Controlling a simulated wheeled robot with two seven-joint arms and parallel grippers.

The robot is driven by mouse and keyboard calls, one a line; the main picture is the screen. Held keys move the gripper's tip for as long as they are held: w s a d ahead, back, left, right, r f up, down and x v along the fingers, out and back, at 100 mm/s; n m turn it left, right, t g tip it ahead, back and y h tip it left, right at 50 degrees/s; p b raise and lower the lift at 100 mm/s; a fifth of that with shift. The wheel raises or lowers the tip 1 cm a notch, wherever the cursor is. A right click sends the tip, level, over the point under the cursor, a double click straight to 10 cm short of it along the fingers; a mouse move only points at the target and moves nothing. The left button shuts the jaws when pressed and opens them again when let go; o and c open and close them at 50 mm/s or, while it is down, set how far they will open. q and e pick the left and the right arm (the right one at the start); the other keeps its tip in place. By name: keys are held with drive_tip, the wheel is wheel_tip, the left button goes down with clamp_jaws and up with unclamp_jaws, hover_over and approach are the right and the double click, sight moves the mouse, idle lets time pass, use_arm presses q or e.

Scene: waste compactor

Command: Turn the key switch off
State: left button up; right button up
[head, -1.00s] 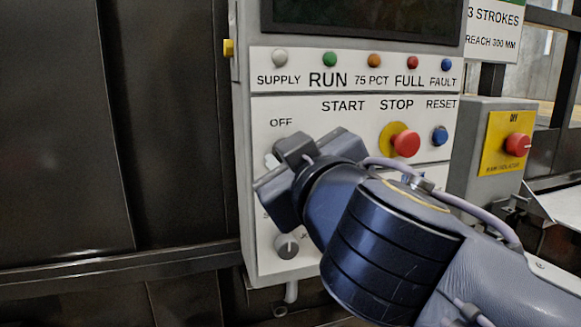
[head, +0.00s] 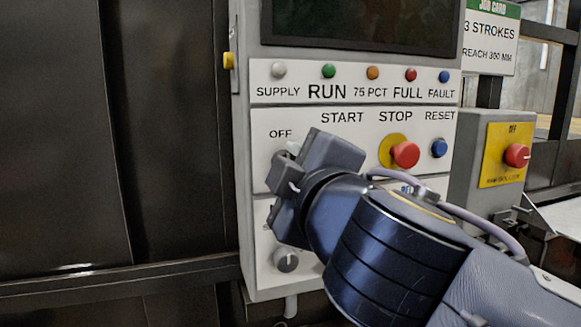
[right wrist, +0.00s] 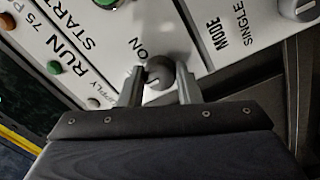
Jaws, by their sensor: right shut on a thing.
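The key switch (right wrist: 161,72) is a grey round knob on the white control panel, next to the ON label in the right wrist view. A pale mark shows on its face. My right gripper (right wrist: 160,88) has one finger on each side of the knob and is shut on it. In the head view my right gripper (head: 287,170) is tilted steeply just below the OFF label (head: 280,134) and hides most of the switch. My left gripper is in neither view.
The red stop button (head: 405,155) and blue reset button (head: 439,148) are to the right of the gripper. A lower mode knob (head: 286,260) sits below it; it also shows in the wrist view (right wrist: 298,9). A red isolator knob (head: 516,155) stands farther right.

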idle(0.3)
drive_tip(key=o, duration=1)
drive_tip(key=shift+c, duration=0.2)
drive_tip(key=b+v, duration=0.1)
drive_tip(key=v, duration=0.6)
drive_tip(key=shift+s, duration=0.4)
drive_tip(key=shift+d+f, duration=0.1)
